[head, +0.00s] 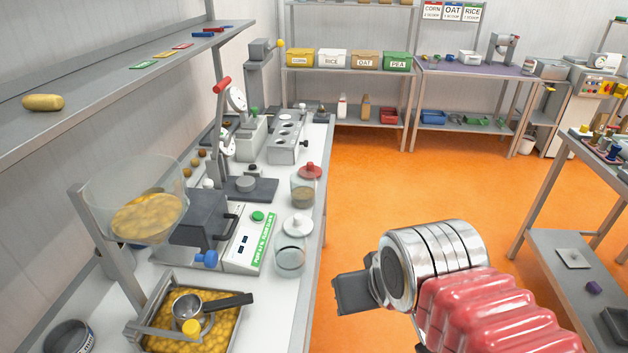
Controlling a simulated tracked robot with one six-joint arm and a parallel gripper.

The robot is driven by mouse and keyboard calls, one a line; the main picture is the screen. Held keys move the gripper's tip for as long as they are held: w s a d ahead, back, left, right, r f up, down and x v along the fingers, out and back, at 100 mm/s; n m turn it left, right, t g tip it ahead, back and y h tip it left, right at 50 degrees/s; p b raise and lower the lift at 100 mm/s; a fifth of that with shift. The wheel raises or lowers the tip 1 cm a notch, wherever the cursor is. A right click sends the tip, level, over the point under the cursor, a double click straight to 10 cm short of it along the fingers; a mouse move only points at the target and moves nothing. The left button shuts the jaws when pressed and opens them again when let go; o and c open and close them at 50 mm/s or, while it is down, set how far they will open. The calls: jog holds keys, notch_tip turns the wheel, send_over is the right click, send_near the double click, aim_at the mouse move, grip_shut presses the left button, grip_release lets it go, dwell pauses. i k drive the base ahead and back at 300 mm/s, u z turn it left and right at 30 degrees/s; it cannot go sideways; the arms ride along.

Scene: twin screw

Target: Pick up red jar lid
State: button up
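The red jar lid (311,170) has a small knob on top and sits on a clear jar (303,195) with brown contents. The jar stands near the right edge of the left workbench. My gripper (350,293) is the dark grey piece at the end of my silver and red arm. It is in front of the lid and to its right, beyond the bench edge and well apart from it. Its fingers are not clearly visible, so I cannot tell whether it is open or shut.
The peeler machine (252,240) and a steel block with round holes (287,142) are nearby. A shelf (120,85) overhangs the bench's left side. The orange floor (400,185) is open to the right.

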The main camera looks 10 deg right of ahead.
aim_at(310, 167)
jog(key=k, duration=0.25)
jog(key=z, duration=1.4)
jog(key=i, duration=1.95)
jog(key=u, duration=0.3)
